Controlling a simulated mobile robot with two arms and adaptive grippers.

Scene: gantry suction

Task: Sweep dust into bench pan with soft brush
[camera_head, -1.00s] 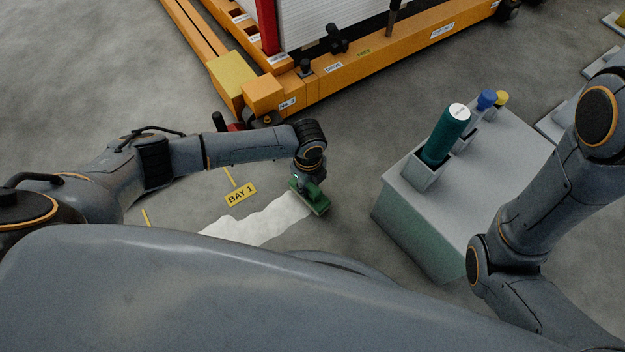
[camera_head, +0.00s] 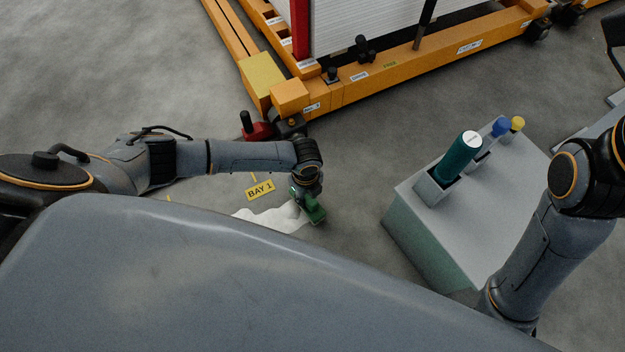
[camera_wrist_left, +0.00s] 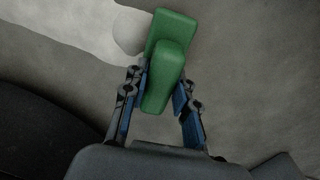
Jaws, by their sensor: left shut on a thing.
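The soft brush is a green block with a green handle; it shows in the head view (camera_head: 313,208) and in the left wrist view (camera_wrist_left: 166,65). My left gripper (camera_wrist_left: 160,100) is shut on its handle, and it also shows in the head view (camera_head: 304,190). The brush is low over the floor at the right end of a pale white dust patch (camera_head: 270,217). The dust also shows in the left wrist view (camera_wrist_left: 75,32), on the left of the brush. My own body hides the near part of the dust. I see no pan. My right gripper is out of view.
A grey-green bench block (camera_head: 425,237) stands on the right, holding a teal cylinder (camera_head: 460,155) and blue and yellow-topped items. An orange gantry frame (camera_head: 400,68) crosses the back. A yellow BAY 1 label (camera_head: 260,190) lies on the floor. Floor between brush and block is clear.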

